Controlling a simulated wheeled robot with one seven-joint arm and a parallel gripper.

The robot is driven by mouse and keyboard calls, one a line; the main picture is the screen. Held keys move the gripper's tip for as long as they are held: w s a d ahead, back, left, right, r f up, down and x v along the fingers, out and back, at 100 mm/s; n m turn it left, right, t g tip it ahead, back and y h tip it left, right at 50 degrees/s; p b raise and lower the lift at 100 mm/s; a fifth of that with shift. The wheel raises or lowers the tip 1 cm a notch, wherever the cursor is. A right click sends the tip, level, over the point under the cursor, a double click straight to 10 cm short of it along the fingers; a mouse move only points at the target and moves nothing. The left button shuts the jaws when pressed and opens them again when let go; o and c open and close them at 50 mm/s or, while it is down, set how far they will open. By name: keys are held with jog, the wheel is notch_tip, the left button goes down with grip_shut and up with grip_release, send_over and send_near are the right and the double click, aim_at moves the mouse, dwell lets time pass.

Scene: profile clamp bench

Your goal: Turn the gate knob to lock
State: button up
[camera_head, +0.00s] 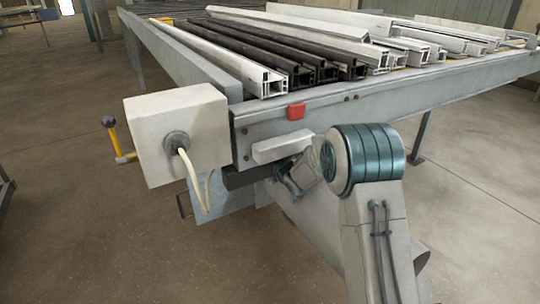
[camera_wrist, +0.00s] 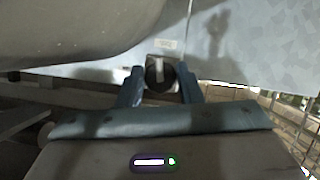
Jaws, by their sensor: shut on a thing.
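The gate knob (camera_wrist: 155,77) is a dark round knob with a pale bar across it, upright in the wrist view. The label's writing is too small to read. In the head view the knob is hidden, and my arm reaches under the front edge of the bench.
The bench (camera_head: 400,98) carries several white and dark profiles (camera_head: 318,62). The floor at right is clear.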

jog(key=shift+d+r+m+g+y+p, duration=0.1)
jog(key=shift+m+g+y+p, duration=0.25)
jog(key=shift+m+p, duration=0.8)
jog(key=shift+n+p, duration=0.25)
jog(key=shift+p, duration=0.2)
jog(key=o, duration=1)
jog(key=shift+c, duration=0.2)
jog(key=p+v, duration=0.1)
jog(key=v, duration=1.2)
jog(key=shift+s+d, duration=0.3)
